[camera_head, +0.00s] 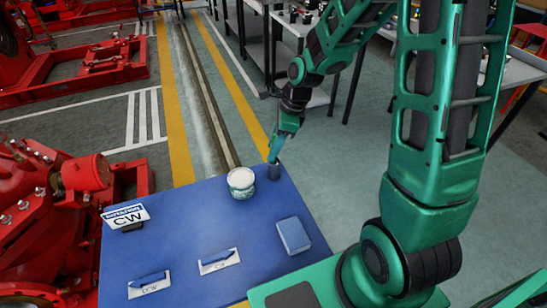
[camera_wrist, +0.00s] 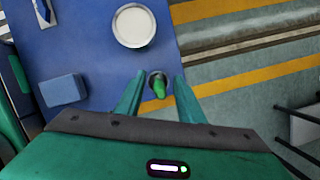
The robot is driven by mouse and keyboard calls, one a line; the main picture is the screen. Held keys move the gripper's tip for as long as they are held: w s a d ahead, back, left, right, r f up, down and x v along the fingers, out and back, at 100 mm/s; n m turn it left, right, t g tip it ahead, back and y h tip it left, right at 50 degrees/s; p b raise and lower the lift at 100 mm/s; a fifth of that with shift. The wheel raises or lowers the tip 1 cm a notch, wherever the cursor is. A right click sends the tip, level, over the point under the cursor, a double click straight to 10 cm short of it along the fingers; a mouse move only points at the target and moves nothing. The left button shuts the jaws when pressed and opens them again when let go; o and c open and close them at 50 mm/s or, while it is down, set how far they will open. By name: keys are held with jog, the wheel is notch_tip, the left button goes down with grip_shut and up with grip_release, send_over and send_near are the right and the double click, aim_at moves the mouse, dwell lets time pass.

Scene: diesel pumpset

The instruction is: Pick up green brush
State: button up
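The green brush (camera_wrist: 158,88) shows in the wrist view as a short green handle, with a dark round part at its far end. It lies in the gap between the fingertips of my gripper (camera_wrist: 160,78). The fingers are apart, with visible space on both sides of the brush. In the head view my gripper (camera_head: 273,157) points down at the far right corner of the blue table, just above a dark grey cylinder (camera_head: 274,171). The brush itself is hidden there by the gripper. I cannot tell whether a finger touches it.
A white-lidded jar (camera_head: 241,182) stands left of my gripper on the blue table (camera_head: 190,225). A blue block (camera_head: 293,236), two flat sign cards (camera_head: 219,261) (camera_head: 149,285) and a CW sign (camera_head: 126,216) are also on it. Red machinery (camera_head: 50,210) is at left.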

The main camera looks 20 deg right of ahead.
jog(key=shift+c, duration=0.7)
grip_shut()
